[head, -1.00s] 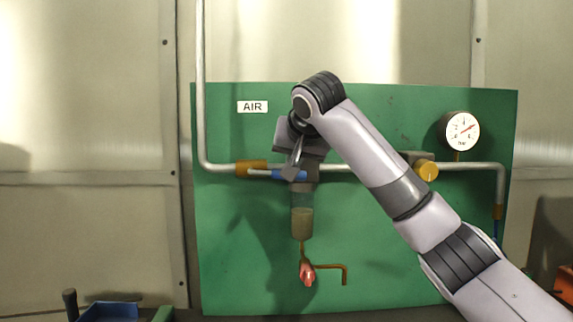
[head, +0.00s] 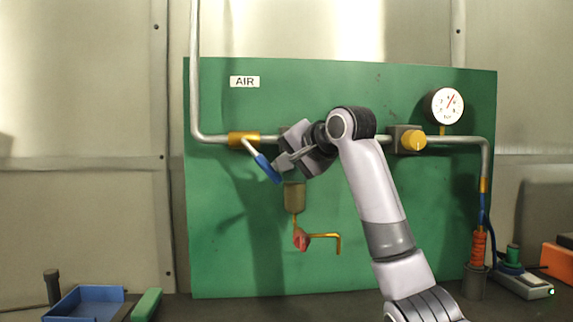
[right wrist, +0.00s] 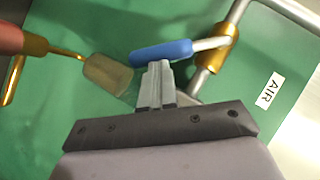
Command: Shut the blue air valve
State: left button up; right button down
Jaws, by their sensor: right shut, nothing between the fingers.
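The air valve has a brass body (head: 243,140) on the pipe at the left of the green board, below the AIR label. Its blue handle (head: 268,168) slants down to the right, at an angle to the pipe. The handle also shows in the right wrist view (right wrist: 162,51). My right gripper (head: 283,159) is shut and empty, just right of the handle. In the right wrist view its fingertips (right wrist: 157,66) are right at the handle's edge, seemingly touching it. My left gripper is not in view.
A filter bowl (head: 294,196) hangs below the pipe, with a red drain tap (head: 301,240) under it. A yellow knob (head: 413,141) and a gauge (head: 444,105) are to the right. A blue tray (head: 88,304) sits at lower left.

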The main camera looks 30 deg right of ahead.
aim_at(272, 178)
jog(key=shift+w+a+f+m+t+y+b, duration=0.1)
jog(key=shift+a+f+m+t+y+b, duration=0.15)
jog(key=shift+f, duration=0.3)
jog(key=shift+w+a+f+m+t+y+b, duration=0.1)
jog(key=shift+a+f+m+t+y+b, duration=0.05)
jog(key=shift+f+m+b, duration=0.3)
jog(key=shift+w+a+f+m+t+y+b, duration=0.3)
jog(key=shift+a+f+m+t+y+b, duration=0.15)
jog(key=shift+a+f+m+t, duration=0.3)
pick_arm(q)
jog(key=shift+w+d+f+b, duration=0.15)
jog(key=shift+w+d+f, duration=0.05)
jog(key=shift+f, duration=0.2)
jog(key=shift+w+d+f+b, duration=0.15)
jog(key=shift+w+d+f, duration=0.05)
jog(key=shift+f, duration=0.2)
pick_arm(e)
jog(key=shift+w+a+f+m+t+y, duration=0.15)
jog(key=shift+w+a+f+m+t, duration=0.1)
jog(key=shift+a+m+t, duration=0.35)
jog(key=shift+w+a+f+m+t+y, duration=0.1)
jog(key=shift+w+a+m+t, duration=0.2)
jog(key=shift+m, duration=0.35)
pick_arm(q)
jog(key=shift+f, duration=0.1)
